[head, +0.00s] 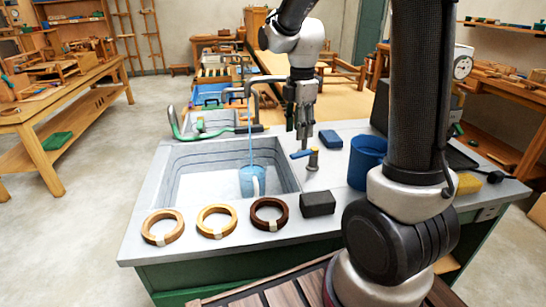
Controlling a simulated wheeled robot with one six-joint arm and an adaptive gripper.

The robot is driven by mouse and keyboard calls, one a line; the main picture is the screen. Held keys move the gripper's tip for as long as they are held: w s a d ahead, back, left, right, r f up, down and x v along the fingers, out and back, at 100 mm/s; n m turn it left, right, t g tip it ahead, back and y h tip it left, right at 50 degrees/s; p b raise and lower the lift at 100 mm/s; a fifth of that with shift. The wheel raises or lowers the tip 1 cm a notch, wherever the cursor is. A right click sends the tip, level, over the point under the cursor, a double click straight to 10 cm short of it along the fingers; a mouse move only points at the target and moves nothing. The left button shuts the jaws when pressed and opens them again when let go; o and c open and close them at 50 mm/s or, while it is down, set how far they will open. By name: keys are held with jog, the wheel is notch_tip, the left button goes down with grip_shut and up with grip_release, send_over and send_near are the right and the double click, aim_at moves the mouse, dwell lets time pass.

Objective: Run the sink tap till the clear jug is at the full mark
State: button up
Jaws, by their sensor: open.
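The clear jug (252,181) stands in the sink basin (187,179), with bluish water showing in it and a pale handle at its front. A thin blue stream (250,145) runs down from the tap spout (249,104) into the jug. The full mark and the exact water level are too small to make out. The blue tap lever (301,154) sits on a short post on the counter, right of the basin. My gripper (303,143) is open and empty, pointing down just above or behind the lever; whether it touches the lever I cannot tell.
Three rings (217,221) lie along the counter's front edge, with a dark block (318,203) beside them. A blue bucket (366,162) and a blue block (330,139) stand to the right.

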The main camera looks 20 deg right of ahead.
aim_at(298, 154)
notch_tip(298, 154, down, 7)
jog(key=shift+f, duration=0.2)
dwell(0.3)
grip_shut()
